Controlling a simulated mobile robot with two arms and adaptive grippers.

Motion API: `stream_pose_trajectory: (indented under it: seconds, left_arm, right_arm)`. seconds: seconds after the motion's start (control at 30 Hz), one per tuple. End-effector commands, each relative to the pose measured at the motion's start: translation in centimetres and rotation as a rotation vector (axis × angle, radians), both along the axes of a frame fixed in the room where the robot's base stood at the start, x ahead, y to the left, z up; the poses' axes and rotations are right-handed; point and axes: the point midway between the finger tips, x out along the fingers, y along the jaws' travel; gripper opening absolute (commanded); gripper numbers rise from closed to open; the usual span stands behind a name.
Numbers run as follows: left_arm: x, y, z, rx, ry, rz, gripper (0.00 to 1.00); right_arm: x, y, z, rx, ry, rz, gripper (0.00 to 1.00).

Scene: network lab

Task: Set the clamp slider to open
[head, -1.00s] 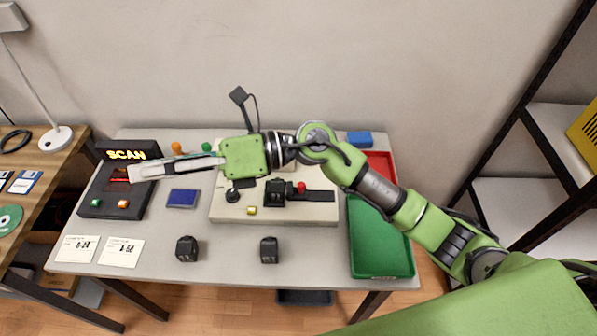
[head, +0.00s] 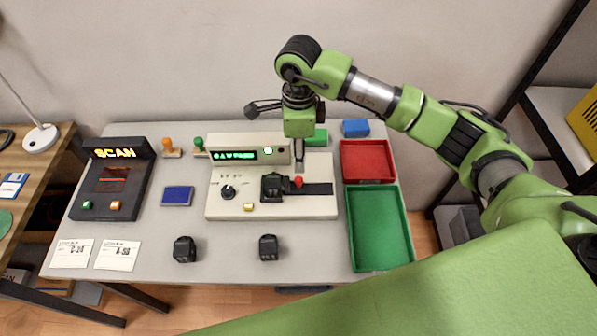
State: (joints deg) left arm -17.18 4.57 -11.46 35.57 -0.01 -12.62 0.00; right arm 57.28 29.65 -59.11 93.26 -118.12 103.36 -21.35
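The clamp slider is a red knob (head: 298,182) on a dark track (head: 318,189) in the white test device (head: 229,207). The knob sits at the left part of the track, beside a black block (head: 271,187) held in the device. My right gripper (head: 299,168) points down just behind the red knob. Its fingers look close together, but their gap is too small to judge. I cannot tell whether they touch the knob. My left gripper is not in view.
The device has a lit green display (head: 237,155), a black dial (head: 228,192) and a yellow button (head: 249,207). A red tray (head: 367,179) and green tray (head: 380,230) stand right. A scan station (head: 112,185) stands left. Two black blocks (head: 185,249) lie in front.

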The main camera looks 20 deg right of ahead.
Motion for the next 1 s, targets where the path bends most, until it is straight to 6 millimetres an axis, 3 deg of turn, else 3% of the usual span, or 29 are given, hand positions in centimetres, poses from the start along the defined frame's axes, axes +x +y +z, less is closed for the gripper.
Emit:
stream_pose_trajectory:
  seconds: [0.2, 0.4, 0.6, 0.87, 1.0]
  left_arm:
    - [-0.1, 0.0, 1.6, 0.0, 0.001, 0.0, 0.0]
    - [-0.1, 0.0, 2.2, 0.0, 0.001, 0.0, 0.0]
    - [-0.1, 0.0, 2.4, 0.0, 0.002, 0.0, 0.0]
    - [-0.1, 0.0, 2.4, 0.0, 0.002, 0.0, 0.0]
    - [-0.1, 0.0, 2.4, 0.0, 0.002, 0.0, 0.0]
  right_arm:
    - [-0.2, 0.0, -4.6, 0.001, 0.006, 0.0, 0.33]
    - [-0.1, 0.1, -7.7, 0.003, 0.002, 0.001, 0.33]
    - [0.0, 0.1, -9.1, 0.003, -0.001, 0.002, 0.33]
    - [0.0, 0.1, -9.2, 0.003, -0.001, 0.002, 0.33]
    - [0.0, 0.1, -9.2, 0.003, -0.001, 0.002, 0.0]
